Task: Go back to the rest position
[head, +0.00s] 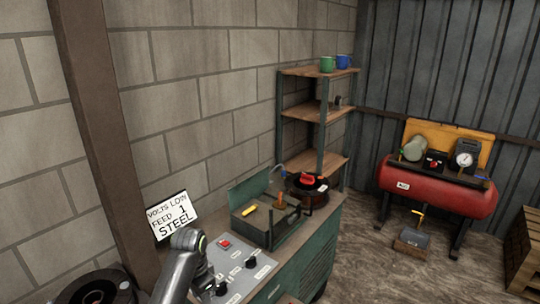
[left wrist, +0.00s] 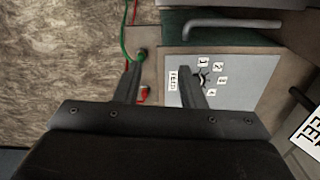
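My left arm (head: 181,262) comes in at the bottom of the head view, beside the grey control panel (head: 238,262). Its fingers are not clear there. In the left wrist view my left gripper (left wrist: 159,67) is open, with a wide gap and nothing between the fingers. Behind the fingers are the edge of a grey dial plate (left wrist: 245,82) and a plug with a green wire (left wrist: 124,42). The plate's feed knob (left wrist: 203,78) has numbers around it and stands apart from the fingers. My right gripper is in neither view.
A handwritten sign (head: 173,216) stands behind the panel. A green tray (head: 251,232) with a yellow item lies beyond it on the bench. Shelves (head: 318,113) stand against the wall, and a red compressor tank (head: 440,190) is at the right. Bare floor (head: 375,265) lies between.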

